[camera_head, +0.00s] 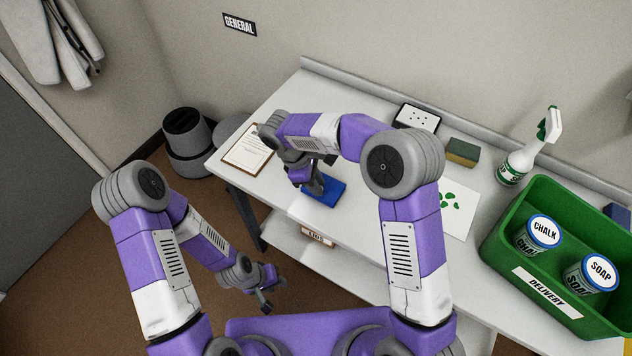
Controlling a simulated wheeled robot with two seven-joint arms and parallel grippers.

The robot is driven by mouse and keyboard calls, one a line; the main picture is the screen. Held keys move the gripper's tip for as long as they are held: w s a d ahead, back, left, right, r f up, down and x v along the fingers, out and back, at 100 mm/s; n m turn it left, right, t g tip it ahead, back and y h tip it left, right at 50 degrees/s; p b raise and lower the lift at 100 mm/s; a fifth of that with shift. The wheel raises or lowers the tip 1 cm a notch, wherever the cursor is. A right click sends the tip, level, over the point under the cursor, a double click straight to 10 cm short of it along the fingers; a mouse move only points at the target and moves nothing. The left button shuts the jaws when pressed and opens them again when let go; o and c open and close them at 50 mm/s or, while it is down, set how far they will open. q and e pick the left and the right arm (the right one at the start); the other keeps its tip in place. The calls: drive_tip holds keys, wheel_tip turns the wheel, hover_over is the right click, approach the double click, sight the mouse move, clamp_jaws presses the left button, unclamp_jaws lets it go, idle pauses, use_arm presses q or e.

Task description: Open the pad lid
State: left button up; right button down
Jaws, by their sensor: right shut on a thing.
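The blue pad (327,193) lies on the white bench, left of its middle. My right arm reaches across from the right, and its gripper (314,188) points down at the pad's left part, shut on its lid. The fingertips and the gripped edge are small and partly hidden by the hand, so I cannot tell how far the lid is raised. My left gripper (272,295) hangs low in front of the bench, away from the pad, with its fingers apart and empty.
A clipboard (247,149) lies left of the pad. A sheet with green marks (460,216), a sponge (462,152), a white panel with dark dots (416,119), a spray bottle (519,160) and a green crate (497,238) holding two tubs are to the right. A bin (188,142) stands on the floor.

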drive_tip(key=shift+d+r+g+p, duration=0.1)
drive_tip(key=shift+r+g+p, duration=0.2)
drive_tip(key=shift+p, duration=0.5)
drive_tip(key=w+r+g+y+p, duration=0.1)
drive_tip(key=p, duration=0.2)
drive_tip(key=d+g+y+p, duration=0.1)
drive_tip(key=p, duration=0.3)
drive_tip(key=shift+w+r+n, duration=0.3)
drive_tip(key=shift+w+r, duration=0.05)
drive_tip(key=shift+r, duration=0.05)
drive_tip(key=shift+w+d+g+y+p, duration=0.15)
drive_tip(key=shift+g+y+p, duration=0.15)
drive_tip(key=shift+g+p, duration=0.2)
drive_tip(key=shift+w+d+r+g+y+p, duration=0.15)
drive_tip(key=shift+w+g+y+p, duration=0.15)
drive_tip(key=shift+g+p, duration=0.1)
drive_tip(key=shift+w+d+r+n+g+y, duration=0.1)
drive_tip(key=shift+w+d+n+g+y, duration=0.2)
drive_tip(key=shift+g, duration=0.2)
